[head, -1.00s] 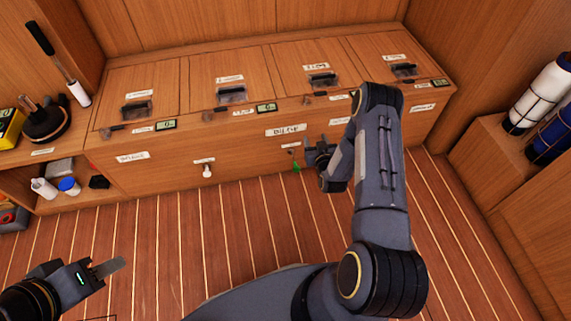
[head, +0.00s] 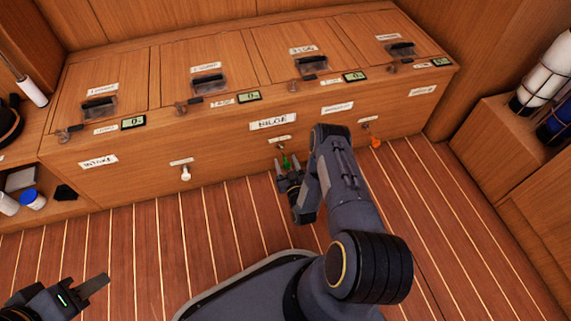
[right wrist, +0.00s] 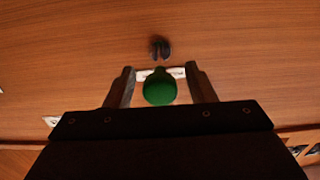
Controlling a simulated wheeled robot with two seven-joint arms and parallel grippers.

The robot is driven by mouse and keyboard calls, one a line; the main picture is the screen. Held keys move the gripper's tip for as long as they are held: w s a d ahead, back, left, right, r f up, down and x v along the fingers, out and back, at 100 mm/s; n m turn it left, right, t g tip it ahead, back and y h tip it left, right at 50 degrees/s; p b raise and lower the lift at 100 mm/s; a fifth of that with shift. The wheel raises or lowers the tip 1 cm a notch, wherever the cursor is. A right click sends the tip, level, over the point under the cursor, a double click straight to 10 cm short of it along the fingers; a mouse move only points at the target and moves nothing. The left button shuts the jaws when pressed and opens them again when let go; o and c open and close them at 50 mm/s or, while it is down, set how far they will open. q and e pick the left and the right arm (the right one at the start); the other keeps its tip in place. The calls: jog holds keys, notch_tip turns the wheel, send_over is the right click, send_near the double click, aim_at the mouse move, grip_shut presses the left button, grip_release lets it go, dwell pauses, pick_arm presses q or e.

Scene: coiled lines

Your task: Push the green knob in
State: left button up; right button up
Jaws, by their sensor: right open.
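The green knob (head: 285,161) is on the front of the wooden cabinet (head: 230,150), below a small white label (head: 279,140). My right gripper (head: 287,161) is open in front of it, one finger on each side. In the right wrist view the green knob (right wrist: 159,88) shows between the two open fingers (right wrist: 160,75). I cannot tell whether they touch it. My left gripper (head: 95,285) is low at the left, far from the knob. I cannot tell whether its jaws are open.
A white knob (head: 185,173) is left of the green one on the same front, and an orange knob (head: 375,142) is to the right. Lidded bins with black handles (head: 311,65) and small displays (head: 249,97) line the top. The striped floor (head: 150,255) is clear.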

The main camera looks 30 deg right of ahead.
jog(key=shift+w+d, duration=0.1)
jog(key=shift+w, duration=0.35)
grip_shut()
jog(key=shift+x, duration=1.45)
grip_release()
jog(key=shift+s, duration=0.1)
